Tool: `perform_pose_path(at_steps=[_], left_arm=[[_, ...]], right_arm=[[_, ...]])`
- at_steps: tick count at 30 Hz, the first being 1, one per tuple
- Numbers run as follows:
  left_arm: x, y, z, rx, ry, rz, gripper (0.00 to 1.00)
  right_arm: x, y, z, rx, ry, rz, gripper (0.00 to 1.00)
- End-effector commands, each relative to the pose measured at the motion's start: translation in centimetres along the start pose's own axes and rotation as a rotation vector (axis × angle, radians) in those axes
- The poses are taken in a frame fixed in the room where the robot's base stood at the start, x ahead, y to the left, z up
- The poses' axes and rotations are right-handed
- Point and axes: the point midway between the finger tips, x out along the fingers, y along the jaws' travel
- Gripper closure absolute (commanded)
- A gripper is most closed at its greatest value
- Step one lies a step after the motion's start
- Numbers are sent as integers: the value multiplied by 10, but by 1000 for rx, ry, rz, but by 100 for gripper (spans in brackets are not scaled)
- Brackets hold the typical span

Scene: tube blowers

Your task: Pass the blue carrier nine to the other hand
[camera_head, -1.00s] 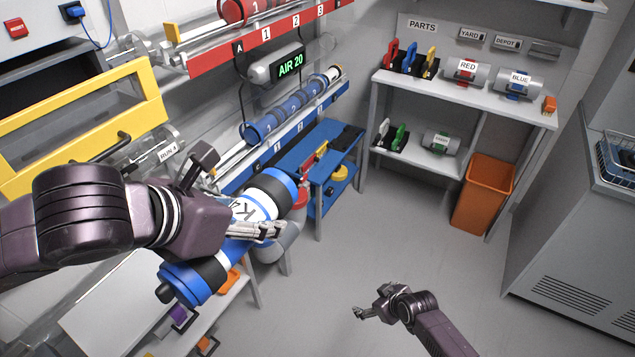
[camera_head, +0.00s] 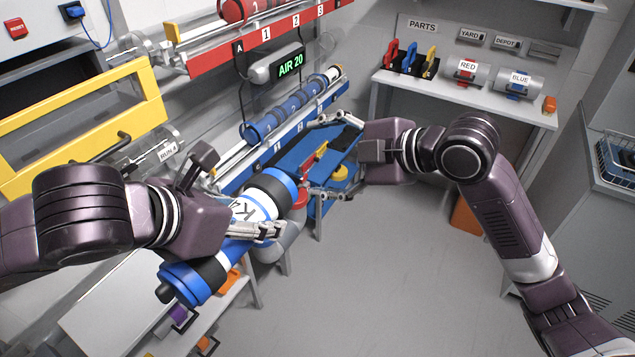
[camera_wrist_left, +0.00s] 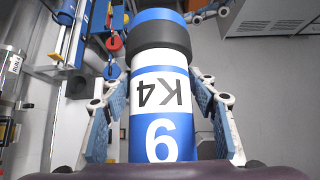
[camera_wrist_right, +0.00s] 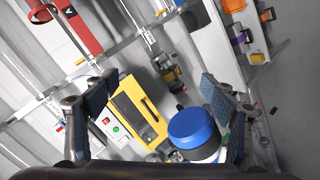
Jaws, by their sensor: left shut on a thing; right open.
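The blue carrier nine (camera_head: 206,275) is a blue and white cylinder with black bands, marked K4 and 9. It is held tilted, its upper end toward the right. My left gripper (camera_head: 262,232) is shut on its middle; in the left wrist view the fingers (camera_wrist_left: 160,112) press both sides of the carrier (camera_wrist_left: 158,85). My right gripper (camera_head: 328,155) is open and empty, to the right of the carrier's upper end and apart from it. In the right wrist view the carrier's blue end cap (camera_wrist_right: 192,128) shows close to the right-hand finger of the open jaws (camera_wrist_right: 155,100).
A blue rack rail with blue carriers (camera_head: 290,108) runs along the wall behind. A blue side table (camera_head: 325,150) stands under it, near my right gripper. A yellow-framed door (camera_head: 85,120) is at the left. A parts shelf (camera_head: 465,95) stands at the back. The floor in front is clear.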

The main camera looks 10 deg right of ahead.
Motion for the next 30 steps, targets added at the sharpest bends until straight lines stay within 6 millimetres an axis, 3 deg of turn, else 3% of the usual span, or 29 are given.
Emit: perform_pose_path(at_steps=[1,3,6,13,23,30], left_arm=[[0,0,1,0,-2,0,78],[0,0,1,0,-2,0,78],[0,0,1,0,-2,0,78],[0,0,1,0,-2,0,78],[0,0,1,0,-2,0,78],[0,0,1,0,-2,0,78]], right_arm=[[-17,0,-23,-106,19,-8,23],[-38,-7,-49,-242,39,-29,23],[-62,-22,-75,-408,56,-58,23],[-86,-44,-97,-600,66,-99,23],[-61,-50,-101,-608,72,-100,23],[-15,-56,-101,-604,70,-102,23]])
